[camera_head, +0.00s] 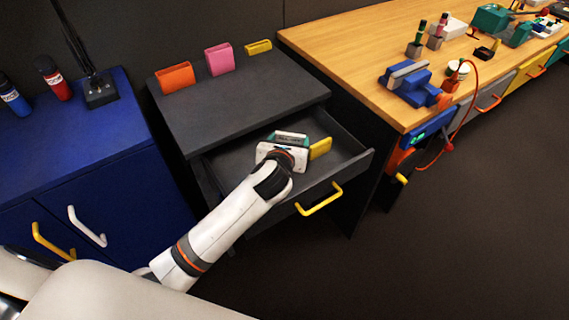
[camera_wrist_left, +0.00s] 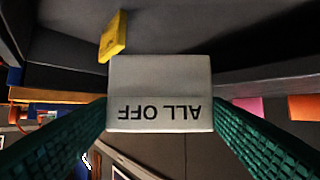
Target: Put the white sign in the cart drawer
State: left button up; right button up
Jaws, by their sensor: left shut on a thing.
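The white sign (camera_wrist_left: 160,88), lettered "ALL OFF", is between the green fingers of my left gripper (camera_wrist_left: 160,112) in the left wrist view. The letters appear upside down there. In the head view my left gripper (camera_head: 290,138) is shut on it over the open drawer (camera_head: 235,160) of the dark grey cart (camera_head: 240,100). The sign is mostly hidden by the gripper in that view, and I cannot tell whether it touches the drawer floor. My right gripper is not in view.
A yellow block (camera_head: 320,148) is in the drawer beside my gripper; it also shows in the left wrist view (camera_wrist_left: 113,36). Orange (camera_head: 176,78), pink (camera_head: 219,59) and yellow (camera_head: 258,47) pieces stand on the cart top. A wooden workbench (camera_head: 360,50) is at right.

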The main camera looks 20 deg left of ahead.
pick_arm(q)
notch_tip(320, 180, down, 6)
jog(key=shift+f+b, duration=0.15)
jog(key=shift+b, duration=0.55)
jog(key=shift+f, duration=0.1)
jog(key=shift+f, duration=0.5)
jog(key=o, duration=1)
jog(key=shift+c, duration=0.2)
